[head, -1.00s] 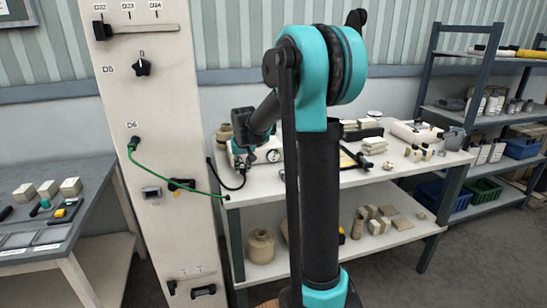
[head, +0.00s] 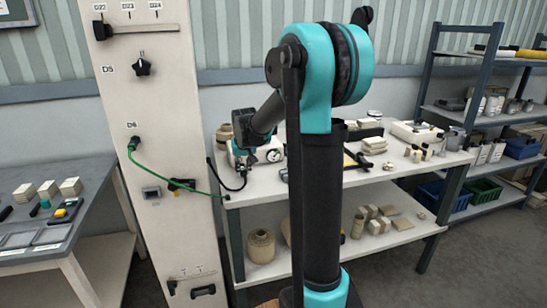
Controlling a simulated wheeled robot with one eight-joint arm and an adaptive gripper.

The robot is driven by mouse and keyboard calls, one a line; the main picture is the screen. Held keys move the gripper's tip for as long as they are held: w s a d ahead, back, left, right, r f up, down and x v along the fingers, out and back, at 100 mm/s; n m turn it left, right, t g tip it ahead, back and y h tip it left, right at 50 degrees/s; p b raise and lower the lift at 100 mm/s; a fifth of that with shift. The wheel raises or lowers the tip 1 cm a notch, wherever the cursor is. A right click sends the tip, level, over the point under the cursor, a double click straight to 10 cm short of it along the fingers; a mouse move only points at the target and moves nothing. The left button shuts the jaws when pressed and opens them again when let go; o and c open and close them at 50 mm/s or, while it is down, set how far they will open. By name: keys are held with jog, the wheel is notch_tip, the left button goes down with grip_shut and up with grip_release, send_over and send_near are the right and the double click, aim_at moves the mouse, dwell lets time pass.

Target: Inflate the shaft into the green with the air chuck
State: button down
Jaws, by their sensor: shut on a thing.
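My gripper (head: 242,160) is at the left end of the white workbench, small and partly hidden by its own wrist. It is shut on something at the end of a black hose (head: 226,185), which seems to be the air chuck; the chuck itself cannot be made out. The hose loops from beside the panel's edge up to the gripper. A round white-faced gauge (head: 273,155) sits just right of the gripper; its needle and any green band are too small to read. I cannot pick out the shaft or whether the chuck touches it.
A tall white panel (head: 155,90) with knobs and a green cable (head: 180,187) stands left of the bench. The workbench (head: 362,185) carries blocks and small parts, with a vase (head: 261,246) on its lower shelf. A grey table (head: 30,238) is far left, shelving right.

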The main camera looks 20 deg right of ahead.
jog(key=shift+s, duration=2.3)
